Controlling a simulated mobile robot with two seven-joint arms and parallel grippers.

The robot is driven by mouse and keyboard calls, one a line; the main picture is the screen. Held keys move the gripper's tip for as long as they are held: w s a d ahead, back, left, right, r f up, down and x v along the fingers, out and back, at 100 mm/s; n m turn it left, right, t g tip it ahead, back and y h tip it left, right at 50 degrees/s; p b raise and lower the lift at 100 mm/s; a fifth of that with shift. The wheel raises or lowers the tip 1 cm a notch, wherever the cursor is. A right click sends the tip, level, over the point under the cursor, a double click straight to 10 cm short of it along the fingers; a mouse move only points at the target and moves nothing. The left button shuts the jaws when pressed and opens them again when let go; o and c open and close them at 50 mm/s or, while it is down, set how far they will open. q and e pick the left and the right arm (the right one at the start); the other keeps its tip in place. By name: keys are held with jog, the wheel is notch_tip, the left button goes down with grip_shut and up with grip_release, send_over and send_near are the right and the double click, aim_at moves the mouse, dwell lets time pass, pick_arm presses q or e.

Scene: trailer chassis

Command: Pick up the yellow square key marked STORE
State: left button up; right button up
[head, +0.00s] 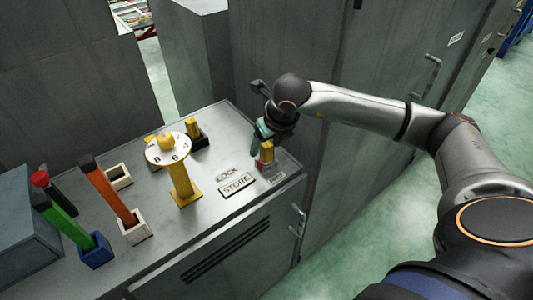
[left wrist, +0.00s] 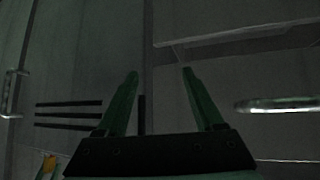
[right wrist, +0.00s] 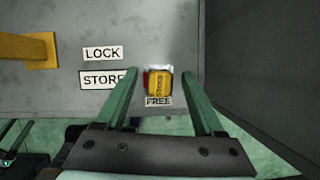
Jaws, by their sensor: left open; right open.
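The yellow square key (right wrist: 159,85) stands near the right front corner of the grey cabinet top, with small vertical lettering that I cannot read surely. A bit of red and a pale piece show beside and behind it. In the head view the key (head: 267,152) is just below my right gripper (head: 262,138). In the right wrist view my right gripper (right wrist: 159,76) is open, its green fingers on either side of the key with gaps showing. My left gripper (left wrist: 160,74) is open and empty, facing grey cabinet panels.
Plates LOCK (right wrist: 103,53), STORE (right wrist: 103,79) and FREE (right wrist: 158,101) lie by the key. Farther left are an orange bar (head: 105,188) in a white socket and a green bar (head: 64,224) in a blue socket. A tall cabinet stands behind.

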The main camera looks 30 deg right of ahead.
jog(key=shift+c, duration=0.2)
grip_shut()
dwell(0.3)
